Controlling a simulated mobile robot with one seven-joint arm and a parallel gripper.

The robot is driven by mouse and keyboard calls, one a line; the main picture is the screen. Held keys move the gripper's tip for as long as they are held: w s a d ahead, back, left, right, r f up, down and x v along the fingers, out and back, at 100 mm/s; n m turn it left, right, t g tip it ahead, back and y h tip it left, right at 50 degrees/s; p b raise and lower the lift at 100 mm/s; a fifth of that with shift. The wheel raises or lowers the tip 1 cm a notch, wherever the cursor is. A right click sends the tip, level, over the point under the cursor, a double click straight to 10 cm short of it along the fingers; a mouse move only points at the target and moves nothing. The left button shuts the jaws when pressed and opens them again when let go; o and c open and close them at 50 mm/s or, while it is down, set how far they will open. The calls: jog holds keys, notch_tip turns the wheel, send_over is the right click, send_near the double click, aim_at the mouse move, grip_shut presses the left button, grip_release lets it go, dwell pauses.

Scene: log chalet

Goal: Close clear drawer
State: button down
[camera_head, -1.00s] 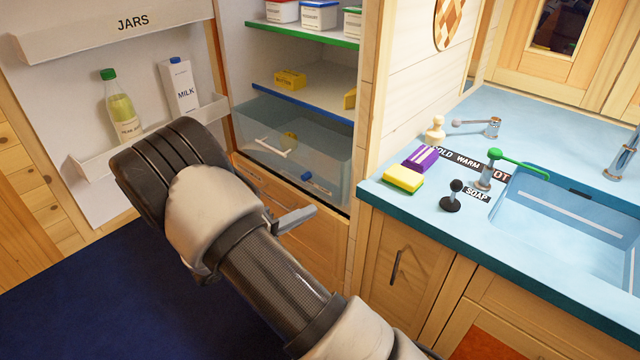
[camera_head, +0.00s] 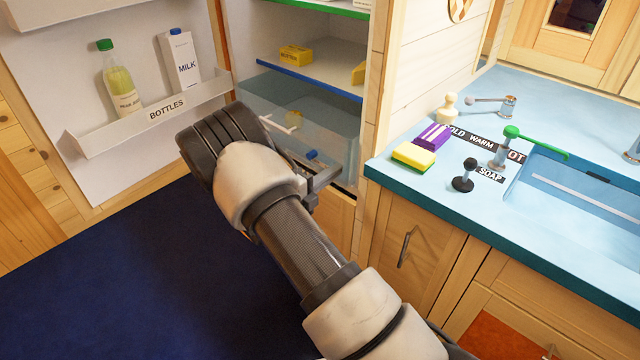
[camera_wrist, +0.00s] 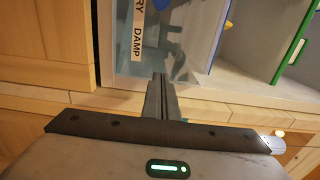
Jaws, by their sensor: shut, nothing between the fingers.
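The clear drawer (camera_head: 335,142) sits low in the open fridge, under the blue-edged shelf. It has a pale bar handle (camera_head: 280,122), and a yellow item and a blue-capped item show through it. Its front seems to stand forward of the shelf edge; how far is hard to tell. My gripper (camera_head: 326,178) is shut and empty at the drawer's lower front, partly hidden by my wrist. In the wrist view its fingers (camera_wrist: 161,84) point at the clear drawer (camera_wrist: 190,52), which bears a label ending in "DAMP" (camera_wrist: 138,40). Contact cannot be told.
The fridge door (camera_head: 130,150) stands open at left with a juice bottle (camera_head: 118,85) and a milk carton (camera_head: 180,62). The counter (camera_head: 395,180) with sponge and sink is close on the right. The dark blue floor (camera_head: 130,280) is clear.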

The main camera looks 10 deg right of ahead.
jog(key=shift+w+d, duration=0.35)
jog(key=shift+d, duration=0.15)
jog(key=x, duration=1.3)
jog(key=shift+w+d, duration=0.1)
jog(key=shift+d, duration=0.1)
jog(key=shift+w+d+r, duration=0.1)
jog(key=shift+r, duration=0.1)
jog(key=shift+r, duration=0.1)
